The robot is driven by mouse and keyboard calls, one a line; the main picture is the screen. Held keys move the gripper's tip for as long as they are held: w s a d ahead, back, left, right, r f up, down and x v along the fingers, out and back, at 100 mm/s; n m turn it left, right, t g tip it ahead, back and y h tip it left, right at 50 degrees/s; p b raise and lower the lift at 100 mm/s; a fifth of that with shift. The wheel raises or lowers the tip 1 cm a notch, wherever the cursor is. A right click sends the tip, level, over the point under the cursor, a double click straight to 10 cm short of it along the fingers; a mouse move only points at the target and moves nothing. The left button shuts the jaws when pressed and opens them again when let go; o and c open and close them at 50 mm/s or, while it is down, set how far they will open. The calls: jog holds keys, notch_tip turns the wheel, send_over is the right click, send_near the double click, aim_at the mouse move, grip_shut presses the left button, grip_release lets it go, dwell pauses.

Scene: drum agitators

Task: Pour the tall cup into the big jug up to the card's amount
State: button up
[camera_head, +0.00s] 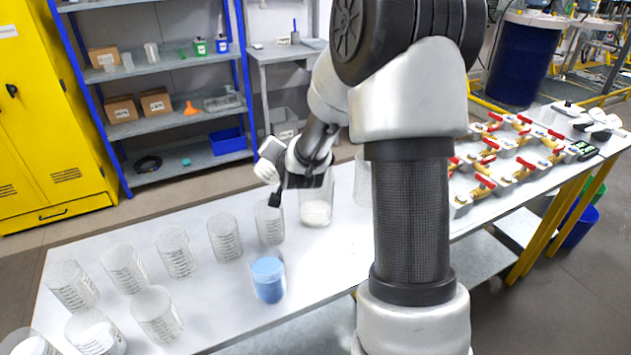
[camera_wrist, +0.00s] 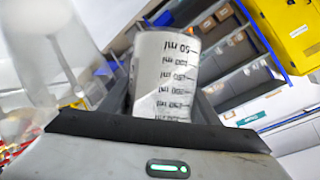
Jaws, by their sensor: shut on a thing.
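My gripper (camera_head: 277,180) is above the far side of the bench, shut on a clear graduated cup (camera_head: 269,160). In the wrist view the held cup (camera_wrist: 165,75) shows dark ml marks and some whitish content. It looks tilted in the head view. A wide clear jug (camera_head: 316,208) with white content stands on the bench, just right of and below my gripper. A large clear vessel, probably this jug, shows blurred at the left of the wrist view (camera_wrist: 45,50). I cannot make out the card.
Several clear cups (camera_head: 175,252) stand in rows on the white bench (camera_head: 215,305). A blue-filled cup (camera_head: 268,280) stands near the front edge. Another clear vessel (camera_head: 362,180) is partly hidden behind my arm. Red-handled valves (camera_head: 487,182) stand at the right.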

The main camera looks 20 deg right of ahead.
jog(key=shift+a+r+b, duration=0.1)
jog(key=shift+r+b, duration=0.05)
jog(key=shift+b, duration=0.2)
jog(key=shift+w+a+f+n+h+b, duration=0.15)
jog(key=shift+a+f+n+h+b, duration=0.3)
jog(key=shift+a+n+h+b, duration=0.2)
jog(key=n+p, duration=0.1)
jog(key=a+f+n+h+p, duration=0.1)
jog(key=shift+w+a+g+p, duration=0.2)
jog(key=shift+g+p, duration=0.15)
jog(key=shift+g, duration=0.05)
jog(key=h+p, duration=0.1)
jog(key=n+p, duration=0.1)
jog(key=shift+w+a+r+n+h+p, duration=0.1)
jog(key=shift+a+r+n+h+p, duration=0.15)
jog(key=shift+a+r+h+p, duration=0.1)
